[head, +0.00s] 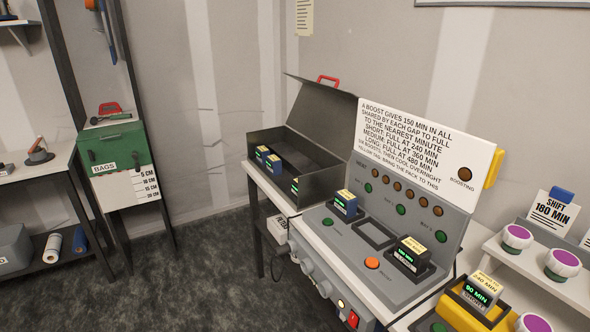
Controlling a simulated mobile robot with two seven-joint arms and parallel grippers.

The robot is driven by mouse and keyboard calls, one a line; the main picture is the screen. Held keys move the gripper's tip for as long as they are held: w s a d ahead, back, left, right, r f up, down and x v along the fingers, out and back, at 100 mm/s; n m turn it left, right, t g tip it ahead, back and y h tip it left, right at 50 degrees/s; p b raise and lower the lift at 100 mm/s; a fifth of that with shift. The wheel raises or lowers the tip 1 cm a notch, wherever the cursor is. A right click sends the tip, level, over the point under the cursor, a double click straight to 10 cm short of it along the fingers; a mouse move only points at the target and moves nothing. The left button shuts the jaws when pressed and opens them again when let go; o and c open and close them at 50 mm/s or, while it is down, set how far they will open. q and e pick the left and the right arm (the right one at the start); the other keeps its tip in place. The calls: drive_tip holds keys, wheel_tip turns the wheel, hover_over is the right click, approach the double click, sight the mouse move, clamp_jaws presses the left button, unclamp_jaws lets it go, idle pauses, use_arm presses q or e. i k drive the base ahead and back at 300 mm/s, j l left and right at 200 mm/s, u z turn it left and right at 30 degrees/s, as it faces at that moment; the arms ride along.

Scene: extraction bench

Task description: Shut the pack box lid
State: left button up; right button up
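The pack box (321,190) is a dark grey open-topped box at the left end of the bench. Its lid (326,115) stands raised and leans back, with a red handle (328,79) at its top edge. Neither of my grippers shows in the head view.
Right of the box stands a grey charging station (372,243) with packs in its bays and a white text sign (418,135) behind. A yellow holder (474,307) with a pack is at the front right. A green bags box (118,147) is at left. Open floor lies left of the bench.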

sight(327, 116)
drive_tip(key=i+j+u, duration=0.45)
drive_tip(key=i+u, duration=0.15)
drive_tip(key=i, duration=0.2)
drive_tip(key=i+u, duration=0.35)
drive_tip(key=i+j+z, duration=0.2)
drive_tip(key=i, duration=0.2)
drive_tip(key=i+z, duration=0.2)
drive_tip(key=i, duration=0.15)
drive_tip(key=i+j+z, duration=0.45)
drive_tip(key=i+z, duration=0.2)
drive_tip(key=i+j+z, duration=0.25)
drive_tip(key=j+z, duration=0.2)
drive_tip(key=i+j+z, duration=0.4)
drive_tip(key=j, duration=0.15)
drive_tip(key=k, duration=0.1)
